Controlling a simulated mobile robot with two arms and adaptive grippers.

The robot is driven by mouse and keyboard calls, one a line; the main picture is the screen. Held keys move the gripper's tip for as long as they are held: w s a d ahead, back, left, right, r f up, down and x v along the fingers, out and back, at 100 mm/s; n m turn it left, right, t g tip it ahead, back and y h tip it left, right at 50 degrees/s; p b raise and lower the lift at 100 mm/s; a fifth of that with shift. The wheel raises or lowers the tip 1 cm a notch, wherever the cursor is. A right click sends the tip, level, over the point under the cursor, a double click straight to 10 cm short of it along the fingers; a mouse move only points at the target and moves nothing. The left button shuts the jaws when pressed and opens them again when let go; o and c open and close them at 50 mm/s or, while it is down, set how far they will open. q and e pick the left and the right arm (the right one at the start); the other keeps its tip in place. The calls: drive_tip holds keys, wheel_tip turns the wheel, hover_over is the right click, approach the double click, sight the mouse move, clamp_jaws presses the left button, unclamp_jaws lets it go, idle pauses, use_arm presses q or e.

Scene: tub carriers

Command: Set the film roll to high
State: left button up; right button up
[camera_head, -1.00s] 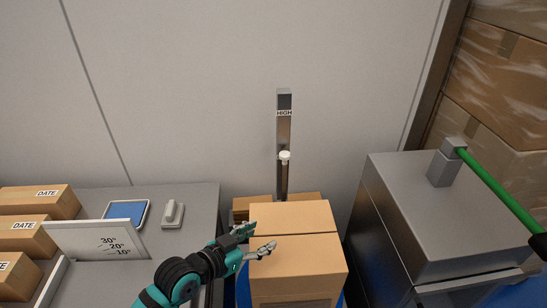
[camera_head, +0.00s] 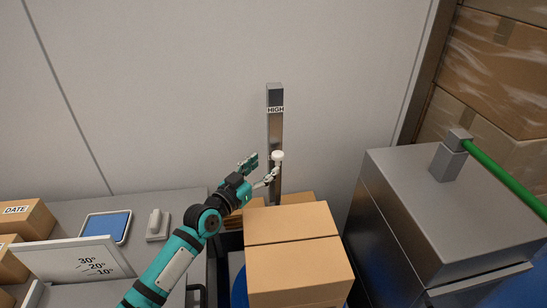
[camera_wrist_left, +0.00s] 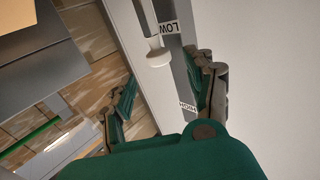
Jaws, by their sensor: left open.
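A grey metal post (camera_head: 275,128) stands against the wall, with a "HIGH" label (camera_head: 276,109) near its top. A white round knob (camera_head: 278,156) sits on the post well below that label. In the left wrist view the knob (camera_wrist_left: 158,52) is close to a "LOW" label (camera_wrist_left: 170,28), and the "HIGH" label (camera_wrist_left: 187,105) is further along the post. My left gripper (camera_head: 261,170) is open and empty, just left of the knob. In the left wrist view its fingers (camera_wrist_left: 165,88) are spread on both sides of the post. No film roll is clearly identifiable.
Cardboard boxes (camera_head: 292,255) are stacked in front of the post. A grey cabinet (camera_head: 440,205) with a green bar (camera_head: 505,180) stands at the right. At the left, a counter (camera_head: 150,190) holds a blue-topped pad (camera_head: 106,226) and date-labelled boxes (camera_head: 28,218).

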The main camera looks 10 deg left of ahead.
sight(274, 158)
use_arm(q)
drive_tip(key=x, duration=0.4)
drive_tip(key=shift+w+d, duration=0.1)
drive_tip(key=shift+w, duration=0.1)
drive_tip(key=shift+w+d, duration=0.2)
drive_tip(key=shift+w, duration=0.3)
use_arm(e)
drive_tip(key=shift+w+a, duration=0.35)
drive_tip(key=shift+a, duration=0.35)
drive_tip(key=shift+d, duration=0.1)
use_arm(q)
drive_tip(key=shift+c, duration=0.6)
clamp_jaws()
use_arm(e)
drive_tip(key=shift+d, duration=0.25)
